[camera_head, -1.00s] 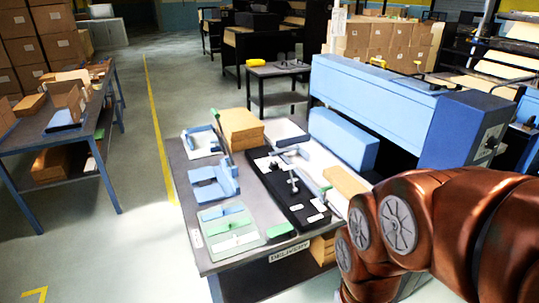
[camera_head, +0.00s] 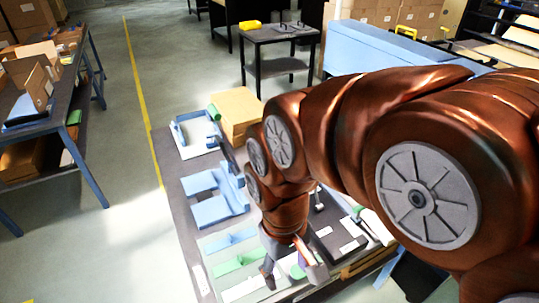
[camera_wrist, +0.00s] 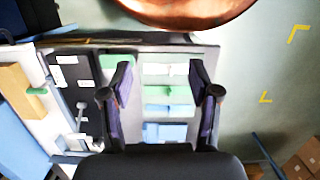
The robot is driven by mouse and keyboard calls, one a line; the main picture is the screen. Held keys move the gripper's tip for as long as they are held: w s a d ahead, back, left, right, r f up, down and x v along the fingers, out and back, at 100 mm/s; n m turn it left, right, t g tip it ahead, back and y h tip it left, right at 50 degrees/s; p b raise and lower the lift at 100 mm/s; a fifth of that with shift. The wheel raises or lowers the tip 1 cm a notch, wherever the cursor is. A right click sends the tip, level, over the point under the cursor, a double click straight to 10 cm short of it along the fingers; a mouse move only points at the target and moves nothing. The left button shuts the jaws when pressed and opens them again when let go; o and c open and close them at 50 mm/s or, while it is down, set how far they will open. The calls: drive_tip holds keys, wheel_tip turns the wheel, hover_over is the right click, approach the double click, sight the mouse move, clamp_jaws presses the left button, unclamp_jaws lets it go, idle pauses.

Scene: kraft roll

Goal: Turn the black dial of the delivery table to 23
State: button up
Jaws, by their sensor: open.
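The delivery table (camera_head: 168,150) stands below my arm. On it lies a black panel (camera_head: 338,236) with white labels, partly hidden by my arm in the head view. The panel also shows left of my fingers in the wrist view (camera_wrist: 72,74), with a grey lever (camera_wrist: 81,116) on it. I cannot make out the black dial or its numbers. My gripper (camera_head: 292,272) is open and empty, pointing down over the front part of the table. In the wrist view its fingers (camera_wrist: 160,80) stand apart on either side of the tray with green and blue pieces.
A pale tray (camera_head: 208,243) with green and blue pieces lies left of my gripper. Blue fixtures (camera_head: 210,207) and a cardboard stack (camera_head: 237,108) lie farther back. A side table (camera_head: 281,37) stands behind.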

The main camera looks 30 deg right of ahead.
drive_tip(key=w+d+r+m, duration=0.1)
drive_tip(key=w+d, duration=0.3)
drive_tip(key=w, duration=0.4)
drive_tip(key=w+d+h+b, duration=0.1)
drive_tip(key=w+d, duration=0.4)
drive_tip(key=w, duration=0.2)
drive_tip(key=w+d+r+m, duration=0.1)
drive_tip(key=w+d, duration=0.3)
drive_tip(key=w, duration=0.4)
drive_tip(key=w+d+f+n, duration=0.1)
drive_tip(key=w+d+f, duration=0.3)
drive_tip(key=w+d, duration=0.1)
drive_tip(key=w+d+f+n+t+b, duration=0.1)
drive_tip(key=w+d+f, duration=0.4)
drive_tip(key=w, duration=0.2)
drive_tip(key=w+d+f, duration=0.5)
drive_tip(key=w+d, duration=0.1)
drive_tip(key=shift+w+d+n+t+y, duration=0.1)
drive_tip(key=shift+w+n+t+y, duration=0.1)
drive_tip(key=shift+n+t+y, duration=0.15)
drive_tip(key=shift+w+d+f, duration=0.2)
drive_tip(key=shift+w+f, duration=0.15)
drive_tip(key=shift+f, duration=0.2)
drive_tip(key=shift+f+p, duration=1.15)
drive_tip(key=shift+f, duration=2.65)
drive_tip(key=shift+c, duration=0.4)
drive_tip(key=c, duration=1.1)
